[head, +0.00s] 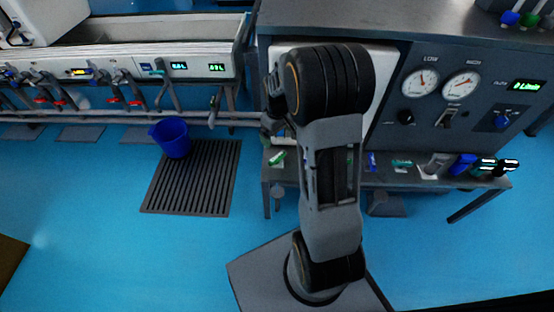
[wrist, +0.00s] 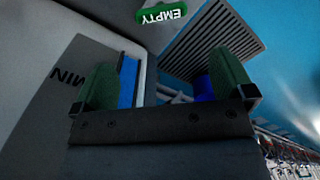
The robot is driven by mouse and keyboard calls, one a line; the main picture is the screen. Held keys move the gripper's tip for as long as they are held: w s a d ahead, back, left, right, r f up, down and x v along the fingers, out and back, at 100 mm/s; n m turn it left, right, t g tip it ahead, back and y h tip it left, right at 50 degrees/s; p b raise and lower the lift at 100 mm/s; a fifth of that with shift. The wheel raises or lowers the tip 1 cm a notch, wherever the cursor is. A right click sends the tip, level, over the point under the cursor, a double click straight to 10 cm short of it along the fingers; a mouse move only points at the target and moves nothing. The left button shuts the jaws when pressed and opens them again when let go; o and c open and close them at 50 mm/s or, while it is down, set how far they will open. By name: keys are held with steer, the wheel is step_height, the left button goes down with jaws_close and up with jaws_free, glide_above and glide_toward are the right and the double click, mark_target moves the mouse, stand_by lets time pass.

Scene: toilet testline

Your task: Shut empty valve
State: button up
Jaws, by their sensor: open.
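A green tag reading EMPTY (wrist: 162,14) shows upside down at the top of the wrist view, beyond my fingertips. A small green piece (head: 277,158) at the left end of the bench's lower ledge in the head view looks like the same tag. The empty valve's handle cannot be made out clearly in either view. My gripper (wrist: 165,85) is open, with its two green fingers wide apart and no valve seen between them. The tag is apart from both fingers. In the head view my arm hides most of the gripper and part of the white panel.
A grey bench (head: 440,60) carries gauges and switches.

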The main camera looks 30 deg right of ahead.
mark_target(277, 156)
step_height(277, 156, down, 13)
steer(key=b, duration=0.5)
steer(key=shift+r, duration=0.2)
steer(key=shift+c, duration=0.5)
steer(key=c, duration=0.5)
steer(key=shift+c, duration=0.2)
steer(key=shift+m, duration=0.3)
steer(key=m+p, duration=0.2)
steer(key=m, duration=0.1)
steer(key=shift+r+m+p, duration=0.15)
steer(key=shift+m+p, duration=0.15)
steer(key=shift+p, duration=0.1)
steer(key=m+p, duration=0.2)
steer(key=m, duration=0.2)
steer(key=shift+m, duration=0.3)
steer(key=shift+m, duration=0.3)
